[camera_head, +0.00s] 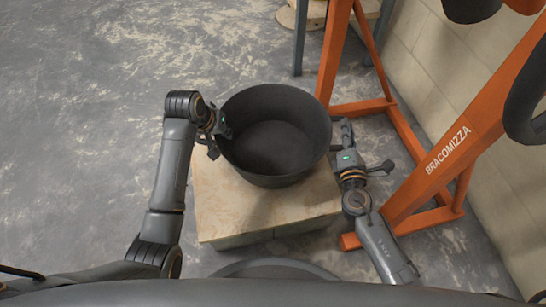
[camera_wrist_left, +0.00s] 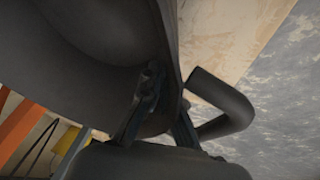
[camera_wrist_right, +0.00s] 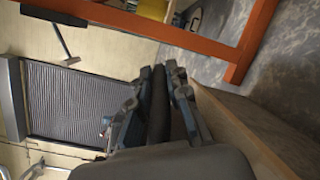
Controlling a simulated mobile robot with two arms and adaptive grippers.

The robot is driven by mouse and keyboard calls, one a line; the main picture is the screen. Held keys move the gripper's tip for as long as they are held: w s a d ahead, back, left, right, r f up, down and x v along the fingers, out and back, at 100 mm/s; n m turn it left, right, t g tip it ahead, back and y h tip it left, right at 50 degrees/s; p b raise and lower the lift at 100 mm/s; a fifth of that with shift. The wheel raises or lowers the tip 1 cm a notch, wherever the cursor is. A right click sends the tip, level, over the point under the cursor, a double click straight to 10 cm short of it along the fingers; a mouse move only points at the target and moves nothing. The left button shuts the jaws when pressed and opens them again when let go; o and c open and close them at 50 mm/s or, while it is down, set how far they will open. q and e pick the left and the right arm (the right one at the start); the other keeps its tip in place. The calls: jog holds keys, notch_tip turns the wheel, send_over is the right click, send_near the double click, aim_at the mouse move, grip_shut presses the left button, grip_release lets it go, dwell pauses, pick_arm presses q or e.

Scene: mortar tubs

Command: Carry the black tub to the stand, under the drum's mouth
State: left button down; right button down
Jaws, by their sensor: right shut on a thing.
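The black tub (camera_head: 275,133) is a wide, empty round tub. It is upright over a pale-topped block (camera_head: 222,212); I cannot tell whether it touches it. My left gripper (camera_head: 218,138) is at the tub's left rim. In the left wrist view its fingers (camera_wrist_left: 168,90) lie about the tub wall (camera_wrist_left: 95,75), beside a curved black handle (camera_wrist_left: 232,102); how tightly they close is unclear. My right gripper (camera_head: 343,130) is at the tub's right side. In the right wrist view its fingers (camera_wrist_right: 164,85) are shut on a dark bar, seemingly part of the tub.
A dark round part shows at the top right. A block wall (camera_head: 435,50) is behind it. Grey floor (camera_head: 90,90) is clear on the left.

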pick_arm(q)
jog(key=shift+a+f+b, duration=0.15)
jog(key=shift+f+b, duration=0.35)
jog(key=shift+f, duration=0.25)
pick_arm(e)
jog(key=shift+d+f, duration=0.15)
jog(key=shift+f, duration=0.4)
pick_arm(q)
jog(key=c, duration=2)
grip_release()
jog(key=shift+f, duration=0.1)
pick_arm(e)
jog(key=c, duration=1.7)
grip_release()
jog(key=shift+f, duration=0.1)
pick_arm(q)
jog(key=o, duration=0.4)
pick_arm(e)
jog(key=o, duration=0.3)
pick_arm(q)
jog(key=shift+o, duration=0.4)
pick_arm(e)
jog(key=shift+o, duration=0.5)
pick_arm(q)
jog(key=shift+r, duration=0.2)
jog(key=v, duration=1.1)
jog(key=shift+s+r, duration=0.25)
jog(key=shift+r, duration=0.15)
pick_arm(e)
jog(key=shift+r, duration=5)
